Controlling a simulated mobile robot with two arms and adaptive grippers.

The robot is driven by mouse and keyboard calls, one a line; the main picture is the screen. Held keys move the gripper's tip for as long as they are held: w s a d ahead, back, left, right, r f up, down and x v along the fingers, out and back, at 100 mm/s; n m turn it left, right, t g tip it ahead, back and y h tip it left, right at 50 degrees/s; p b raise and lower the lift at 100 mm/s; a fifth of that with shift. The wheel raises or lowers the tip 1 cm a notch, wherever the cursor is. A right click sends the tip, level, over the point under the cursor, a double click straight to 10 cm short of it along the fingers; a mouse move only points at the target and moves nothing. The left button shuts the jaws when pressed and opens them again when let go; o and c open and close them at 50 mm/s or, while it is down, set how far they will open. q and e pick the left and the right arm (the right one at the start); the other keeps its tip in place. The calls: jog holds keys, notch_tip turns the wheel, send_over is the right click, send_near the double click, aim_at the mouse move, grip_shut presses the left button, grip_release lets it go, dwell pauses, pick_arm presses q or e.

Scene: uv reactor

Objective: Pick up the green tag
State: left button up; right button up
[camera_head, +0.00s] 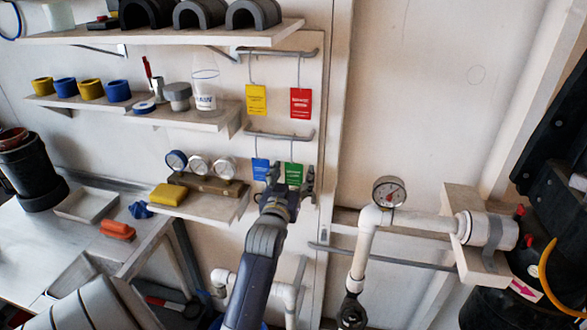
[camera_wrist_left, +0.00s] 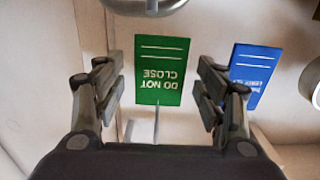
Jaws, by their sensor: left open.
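The green tag (camera_head: 294,173) hangs from a hook on the lower rail (camera_head: 277,134) of the wall panel. In the left wrist view the green tag (camera_wrist_left: 162,70) shows upside-down "DO NOT CLOSE" lettering and lies between my open left fingers (camera_wrist_left: 160,95), touching neither as far as I can see. In the head view my left gripper (camera_head: 289,186) is at the tag's lower part, its fingers spread to either side. The blue tag (camera_head: 261,170) hangs just left of it and shows beside a finger in the wrist view (camera_wrist_left: 250,72).
Yellow (camera_head: 256,100) and red (camera_head: 301,103) tags hang from the upper rail (camera_head: 277,52). A shelf (camera_head: 222,206) with gauges and a yellow block stands close on the left. White piping (camera_head: 366,245) with a gauge (camera_head: 389,192) is to the right.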

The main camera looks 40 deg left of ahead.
pick_arm(q)
jog(key=shift+w+a, duration=0.2)
jog(key=shift+w, duration=0.2)
jog(key=c, duration=1)
